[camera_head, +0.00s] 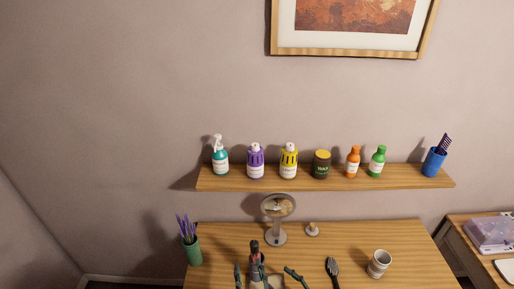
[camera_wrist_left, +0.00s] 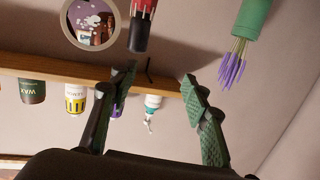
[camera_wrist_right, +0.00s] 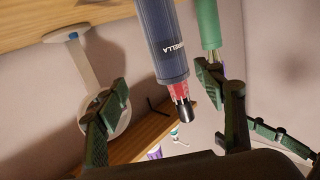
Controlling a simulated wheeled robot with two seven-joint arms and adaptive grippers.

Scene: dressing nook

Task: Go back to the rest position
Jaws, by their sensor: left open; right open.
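An umbrella (camera_head: 256,258) in a dark sleeve, with a red band and black end, stands upright at the table's front. In the right wrist view the umbrella (camera_wrist_right: 160,40) shows between and beyond my right gripper's (camera_wrist_right: 178,88) open fingers. In the left wrist view its red and black end (camera_wrist_left: 142,28) shows beyond my left gripper (camera_wrist_left: 156,82), which is open and empty. In the head view only fingers show at the bottom edge: the left gripper (camera_head: 238,277) left of the umbrella, the right gripper (camera_head: 296,275) right of it. The umbrella's base is hidden.
The wooden table (camera_head: 345,240) holds a green vase (camera_head: 194,252) with lavender, a round mirror (camera_head: 276,236), a small knob-like stand (camera_head: 312,230), a dark brush (camera_head: 332,268) and a cup (camera_head: 379,263). The wall shelf (camera_head: 330,184) above carries several bottles and a blue holder (camera_head: 433,163).

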